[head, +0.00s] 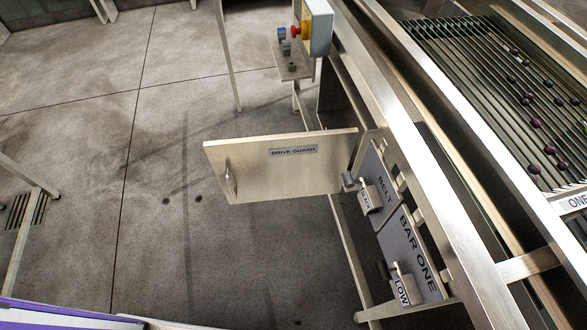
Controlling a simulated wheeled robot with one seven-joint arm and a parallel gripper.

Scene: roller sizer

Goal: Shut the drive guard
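The drive guard (300,172) is a flat pale metal door panel in the head view, left of the machine's frame. A small label near its top edge reads "DRIVE GUARD". It stands swung out from the machine, with its right end at the frame. A vertical bar handle (231,178) is near its free left end. My gripper is not in view.
A control box (318,27) with a red button on yellow stands on a post above the guard, with a small shelf (291,68) beside it. The roller bed (500,95) carries several dark round fruits at upper right. The concrete floor left of the guard is mostly clear.

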